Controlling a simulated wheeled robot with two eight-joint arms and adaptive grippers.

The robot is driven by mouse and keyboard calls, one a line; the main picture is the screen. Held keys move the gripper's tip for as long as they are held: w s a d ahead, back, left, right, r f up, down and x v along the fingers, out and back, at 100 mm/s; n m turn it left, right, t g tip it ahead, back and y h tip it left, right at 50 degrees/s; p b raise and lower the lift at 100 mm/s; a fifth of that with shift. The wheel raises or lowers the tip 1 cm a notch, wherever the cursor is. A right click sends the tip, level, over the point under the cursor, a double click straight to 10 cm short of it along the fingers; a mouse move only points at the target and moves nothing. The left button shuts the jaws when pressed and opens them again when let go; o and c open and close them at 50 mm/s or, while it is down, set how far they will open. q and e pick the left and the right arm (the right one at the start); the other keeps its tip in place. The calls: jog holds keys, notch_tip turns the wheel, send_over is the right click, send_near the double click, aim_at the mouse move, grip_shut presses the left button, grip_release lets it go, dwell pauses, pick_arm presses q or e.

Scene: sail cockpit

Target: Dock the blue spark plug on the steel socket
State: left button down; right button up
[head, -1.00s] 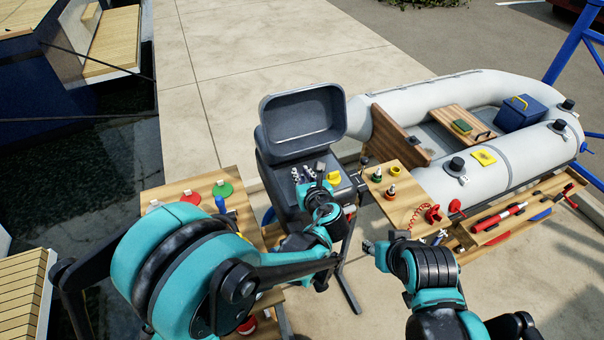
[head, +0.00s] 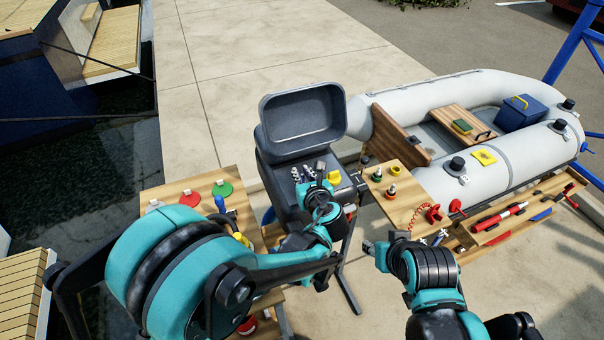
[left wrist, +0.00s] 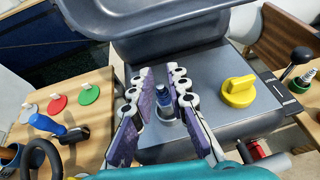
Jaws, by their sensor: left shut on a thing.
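The blue spark plug (left wrist: 163,97) is between the purple finger pads of my left gripper (left wrist: 160,95) in the left wrist view. The left gripper is shut on it, and it looks about upright. A grey steel socket (left wrist: 168,114) shows just below the plug, on top of the grey housing. I cannot tell whether the plug is seated in it. In the head view my left gripper (head: 312,186) is over the front of the housing and hides the plug. My right gripper (head: 371,247) is low, right of the housing; its finger opening is not clear.
The grey housing (left wrist: 213,74) has a raised lid (head: 302,118) behind and a yellow knob (left wrist: 238,91) right of the gripper. A wooden table (head: 160,190) with coloured discs stands left. A wooden board (head: 402,208) with small parts and a grey inflatable boat (head: 400,100) are right.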

pick_arm(q)
jog(key=shift+f+b, duration=0.6)
jog(key=shift+f, duration=0.05)
jog(key=c, duration=1.8)
grip_release()
jog(key=shift+o, duration=0.2)
jog(key=shift+r, duration=0.1)
jog(key=p+v, duration=0.3)
jog(key=v, duration=0.8)
jog(key=shift+r, duration=0.1)
